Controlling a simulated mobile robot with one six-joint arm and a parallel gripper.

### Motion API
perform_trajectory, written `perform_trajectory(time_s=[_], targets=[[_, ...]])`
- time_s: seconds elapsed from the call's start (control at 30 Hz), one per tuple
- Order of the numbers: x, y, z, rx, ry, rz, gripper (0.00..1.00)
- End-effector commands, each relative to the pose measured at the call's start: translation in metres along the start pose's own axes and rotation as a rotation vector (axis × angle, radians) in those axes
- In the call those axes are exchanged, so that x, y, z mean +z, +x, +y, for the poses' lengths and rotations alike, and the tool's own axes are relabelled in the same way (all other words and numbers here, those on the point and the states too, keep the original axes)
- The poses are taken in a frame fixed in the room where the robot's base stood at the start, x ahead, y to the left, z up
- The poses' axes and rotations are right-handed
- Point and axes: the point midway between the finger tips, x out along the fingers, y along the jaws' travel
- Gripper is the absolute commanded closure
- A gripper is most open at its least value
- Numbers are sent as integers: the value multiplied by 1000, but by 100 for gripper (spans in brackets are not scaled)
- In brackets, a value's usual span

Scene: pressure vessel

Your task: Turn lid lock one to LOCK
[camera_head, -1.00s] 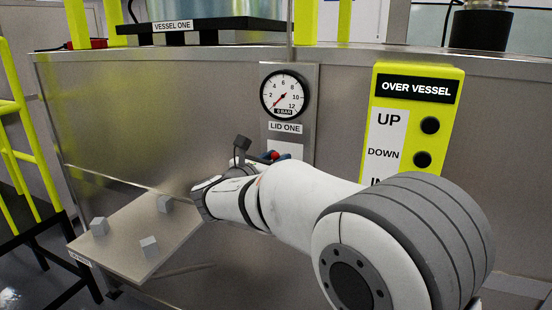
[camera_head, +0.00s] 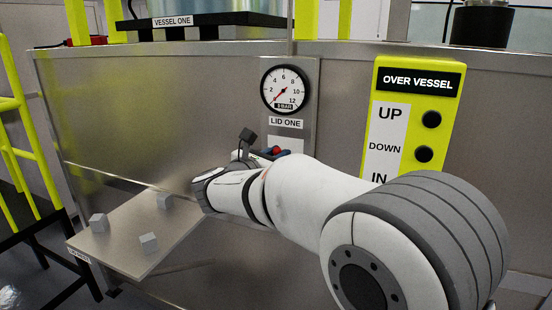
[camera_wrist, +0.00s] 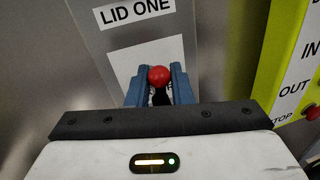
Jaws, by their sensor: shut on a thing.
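The lid lock one handle shows as a red ball knob (camera_wrist: 159,76) on a dark stem in the wrist view, under the "LID ONE" label (camera_wrist: 136,11). My gripper (camera_wrist: 160,72) has its blue fingers on either side of the knob, shut on the handle. In the head view the red knob (camera_head: 277,150) shows just above my forearm, with a bit of my blue gripper (camera_head: 267,154) beside it. My arm covers the rest of the lock. The white plate behind the handle is largely covered, and no LOCK marking is readable.
A pressure gauge (camera_head: 287,90) sits above the lock, its needle near zero. A yellow "OVER VESSEL" button panel (camera_head: 410,120) stands close on the right. A shelf (camera_head: 120,247) with three small grey cubes juts out at lower left.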

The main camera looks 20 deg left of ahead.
Motion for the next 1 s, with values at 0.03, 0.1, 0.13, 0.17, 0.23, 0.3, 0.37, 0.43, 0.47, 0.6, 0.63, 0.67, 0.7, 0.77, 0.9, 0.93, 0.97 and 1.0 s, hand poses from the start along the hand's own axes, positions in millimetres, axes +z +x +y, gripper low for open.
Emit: perform_trajectory(time_s=[0.03,0.1,0.13,0.17,0.23,0.3,0.37,0.43,0.47,0.6,0.63,0.67,0.7,0.77,0.9,0.93,0.97,1.0], targets=[[-4,0,-2,-1,31,5,100],[-4,1,-4,-1,84,15,100],[-5,1,-4,-1,107,20,100],[-5,1,-5,-1,133,25,100],[-6,1,-7,-1,196,37,100],[-6,2,-9,-1,261,50,100],[-7,2,-10,0,317,61,100],[-8,2,-12,-1,383,74,100],[-8,2,-13,0,411,80,100],[-10,3,-16,-1,541,105,100],[-11,3,-17,-1,569,111,100],[-11,4,-18,-1,598,117,100],[-12,4,-18,-1,634,124,100],[-14,4,-20,-2,690,136,100],[-16,4,-22,-1,821,161,100],[-17,4,-23,0,848,167,100],[-18,4,-23,0,877,173,100],[-19,5,-24,0,913,181,100]])
